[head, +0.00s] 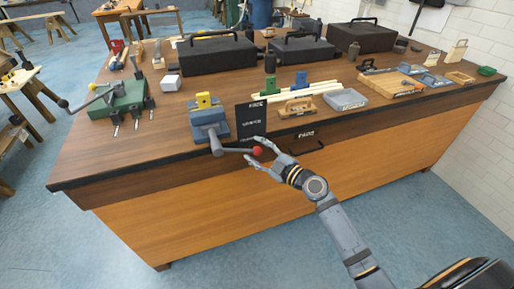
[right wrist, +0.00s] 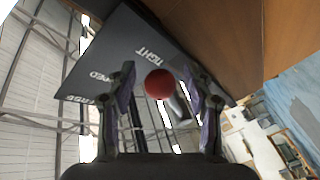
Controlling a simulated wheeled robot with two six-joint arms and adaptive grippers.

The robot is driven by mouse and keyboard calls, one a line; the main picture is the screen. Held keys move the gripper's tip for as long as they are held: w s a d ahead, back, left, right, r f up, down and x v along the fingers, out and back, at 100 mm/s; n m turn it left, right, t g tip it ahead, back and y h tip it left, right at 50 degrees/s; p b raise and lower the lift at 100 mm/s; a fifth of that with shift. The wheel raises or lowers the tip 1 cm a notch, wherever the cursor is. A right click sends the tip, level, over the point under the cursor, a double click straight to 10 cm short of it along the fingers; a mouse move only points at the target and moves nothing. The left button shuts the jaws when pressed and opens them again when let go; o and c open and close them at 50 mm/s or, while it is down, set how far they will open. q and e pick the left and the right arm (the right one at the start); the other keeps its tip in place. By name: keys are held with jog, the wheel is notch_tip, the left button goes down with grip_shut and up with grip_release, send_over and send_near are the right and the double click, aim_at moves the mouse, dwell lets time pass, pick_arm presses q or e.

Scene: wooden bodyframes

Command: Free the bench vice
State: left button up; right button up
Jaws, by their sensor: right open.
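The blue-grey bench vice (head: 208,125) sits at the table's front edge, with a yellow piece (head: 204,100) at its jaws. Its grey handle (head: 232,151) points right and ends in a red ball knob (head: 257,150), which hangs just in front of the table edge. My right gripper (head: 255,151) is open around the knob. In the right wrist view the red knob (right wrist: 159,83) shows between the two open fingers (right wrist: 164,80), with gaps on both sides. A dark panel (head: 251,118) with white lettering stands right of the vice; "TIGHT" is readable on it in the wrist view. My left gripper is not in view.
A green device (head: 120,101) with a lever stands at the left of the wooden table (head: 110,160). Black cases (head: 217,53) line the back. Wooden strips, a clear tray (head: 346,99) and small wooden parts lie to the right. The floor in front is clear.

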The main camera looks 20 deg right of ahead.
jog(key=shift+c, duration=0.4)
grip_shut()
